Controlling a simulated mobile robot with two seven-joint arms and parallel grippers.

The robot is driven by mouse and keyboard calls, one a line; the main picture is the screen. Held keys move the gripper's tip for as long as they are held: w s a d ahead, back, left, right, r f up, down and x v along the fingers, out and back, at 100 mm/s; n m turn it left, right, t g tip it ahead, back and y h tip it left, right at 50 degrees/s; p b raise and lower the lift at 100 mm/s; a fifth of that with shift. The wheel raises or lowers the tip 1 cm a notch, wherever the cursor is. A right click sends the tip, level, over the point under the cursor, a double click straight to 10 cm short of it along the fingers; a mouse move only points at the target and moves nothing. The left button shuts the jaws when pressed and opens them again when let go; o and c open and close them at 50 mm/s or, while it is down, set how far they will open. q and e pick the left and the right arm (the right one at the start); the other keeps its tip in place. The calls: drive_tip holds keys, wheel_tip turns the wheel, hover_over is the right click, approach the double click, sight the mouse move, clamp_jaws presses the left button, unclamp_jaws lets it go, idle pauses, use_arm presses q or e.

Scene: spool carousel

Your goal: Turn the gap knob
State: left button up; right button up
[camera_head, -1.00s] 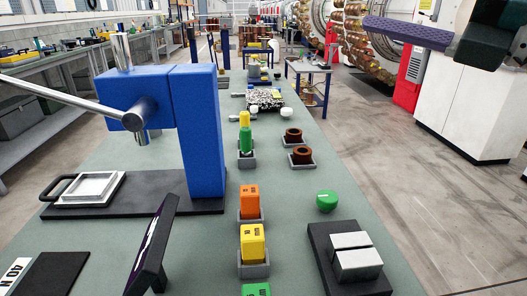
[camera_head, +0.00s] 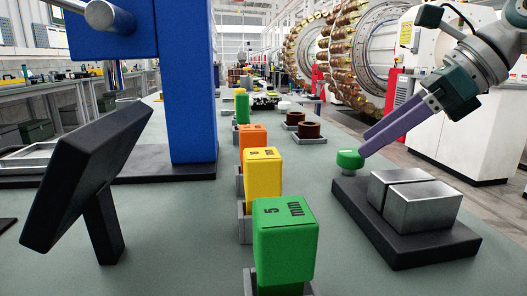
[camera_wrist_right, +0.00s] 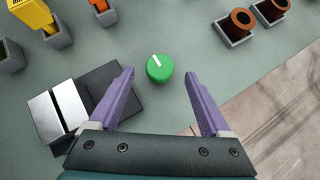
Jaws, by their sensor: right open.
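The green round knob (camera_head: 349,158) sits on the grey-green bench behind the black block with two metal pieces. In the right wrist view the knob (camera_wrist_right: 159,69) has a white pointer line on top, tilted toward the upper left. My right gripper (camera_head: 366,148) comes in from the right with its purple fingers slanting down toward the knob. In the right wrist view the two fingers (camera_wrist_right: 160,82) are spread wide, with the knob between and slightly ahead of the tips, apart from both. My left gripper is not in view.
A black base with two metal blocks (camera_head: 416,197) stands just in front of the knob. Green (camera_head: 285,232), yellow (camera_head: 263,176) and orange (camera_head: 252,141) blocks stand in holders to the left. A blue press column (camera_head: 187,90) and a black tilted screen (camera_head: 85,175) stand farther left.

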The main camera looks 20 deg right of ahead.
sight(354, 152)
drive_tip(key=x, duration=0.5)
drive_tip(key=shift+c, duration=0.3)
clamp_jaws()
idle(0.4)
